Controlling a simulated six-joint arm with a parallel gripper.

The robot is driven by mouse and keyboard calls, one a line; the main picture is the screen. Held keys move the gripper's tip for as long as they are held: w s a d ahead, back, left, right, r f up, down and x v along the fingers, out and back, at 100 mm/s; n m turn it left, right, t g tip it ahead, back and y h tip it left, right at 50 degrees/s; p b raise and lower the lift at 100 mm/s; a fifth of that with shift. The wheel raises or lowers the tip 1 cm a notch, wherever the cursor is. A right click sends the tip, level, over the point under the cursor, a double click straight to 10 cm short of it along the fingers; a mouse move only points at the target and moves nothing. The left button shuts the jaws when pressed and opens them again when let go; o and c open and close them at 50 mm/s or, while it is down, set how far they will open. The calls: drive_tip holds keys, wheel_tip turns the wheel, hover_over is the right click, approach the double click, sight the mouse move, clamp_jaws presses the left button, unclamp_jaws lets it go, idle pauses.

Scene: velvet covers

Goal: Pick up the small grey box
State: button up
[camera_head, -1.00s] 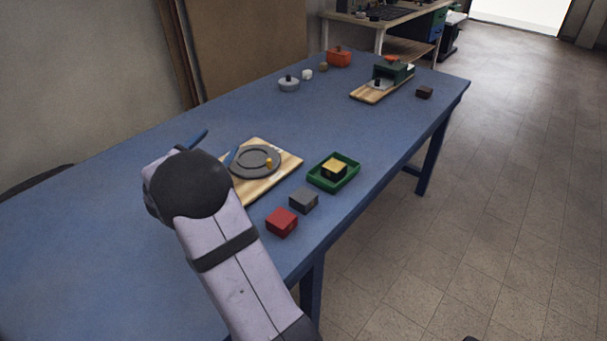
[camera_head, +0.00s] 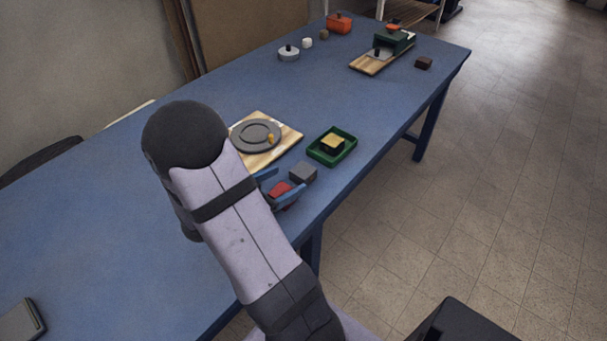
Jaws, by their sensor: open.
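The small grey box (camera_head: 303,173) sits on the blue table near its right edge, between a red box and a green tray. My gripper (camera_head: 288,180) shows as two blue fingers, spread open and empty, just left of and below the grey box in the picture. The red box (camera_head: 280,189) shows between the fingers, partly covered by them. My arm hides the palm. I cannot tell how high the fingers are above the table.
The green tray (camera_head: 349,155) holds a yellow-topped dark block (camera_head: 332,143). A wooden board (camera_head: 290,142) bears a grey plate (camera_head: 256,135). Farther off are a second board (camera_head: 365,66), a dark box (camera_head: 423,63) and an orange box (camera_head: 339,23). The table's left side is mostly clear.

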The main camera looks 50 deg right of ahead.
sight(301, 172)
drive_tip(key=shift+x, duration=3.7)
drive_tip(key=shift+w+f, duration=0.1)
drive_tip(key=shift+w, duration=0.1)
drive_tip(key=shift+a, duration=0.1)
drive_tip(key=shift+c, duration=0.6)
drive_tip(key=c, duration=1)
